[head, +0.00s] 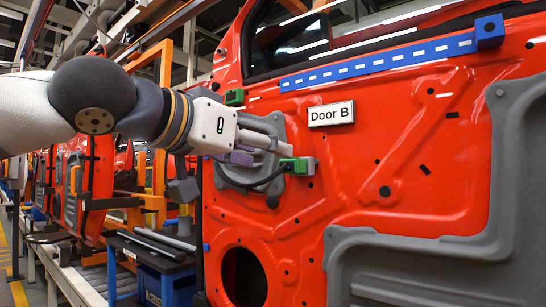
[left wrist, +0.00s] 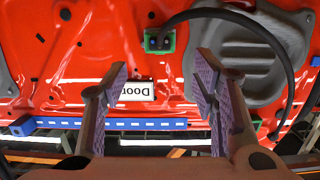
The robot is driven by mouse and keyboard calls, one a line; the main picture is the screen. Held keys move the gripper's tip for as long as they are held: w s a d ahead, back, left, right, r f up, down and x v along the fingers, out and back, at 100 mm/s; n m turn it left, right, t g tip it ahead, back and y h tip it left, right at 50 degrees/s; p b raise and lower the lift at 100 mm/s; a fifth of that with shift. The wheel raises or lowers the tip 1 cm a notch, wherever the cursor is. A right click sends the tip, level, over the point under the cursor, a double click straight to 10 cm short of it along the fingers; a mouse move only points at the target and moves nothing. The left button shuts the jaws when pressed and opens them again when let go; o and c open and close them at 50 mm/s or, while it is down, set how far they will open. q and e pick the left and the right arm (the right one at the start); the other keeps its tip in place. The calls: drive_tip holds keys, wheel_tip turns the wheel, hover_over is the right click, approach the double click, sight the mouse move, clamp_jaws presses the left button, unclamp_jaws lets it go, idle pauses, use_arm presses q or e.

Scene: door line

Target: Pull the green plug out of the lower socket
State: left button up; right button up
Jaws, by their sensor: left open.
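The green plug (head: 299,166) sits at the lower socket on the red door panel, with a black cable curving away from it to the left. In the left wrist view, which is upside down, the green part (left wrist: 152,48) shows a dark block in it and the cable leaving it. My left gripper (head: 266,150) is open, with its fingers close in front of the plug. In the left wrist view the two purple-padded fingers (left wrist: 160,78) stand apart, with the plug beyond them and no contact visible. My right gripper is not in view.
A second green part (head: 234,97) is higher on the door, left of the "Door B" sign (head: 331,113). A blue strip (head: 376,65) runs above the sign. A grey panel (head: 420,260) covers the lower right. A dark cart (head: 158,252) stands at lower left.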

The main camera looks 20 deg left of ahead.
sight(287, 161)
use_arm(q)
drive_tip(key=x, duration=0.7)
drive_tip(key=shift+w, duration=0.15)
clamp_jaws()
drive_tip(key=shift+d+f, duration=0.1)
drive_tip(key=shift+s, duration=0.4)
drive_tip(key=shift+s, duration=0.1)
drive_tip(key=f+v, duration=0.1)
drive_tip(key=v, duration=0.5)
drive_tip(key=shift+s+a, duration=0.15)
drive_tip(key=shift+a, duration=0.05)
idle(0.5)
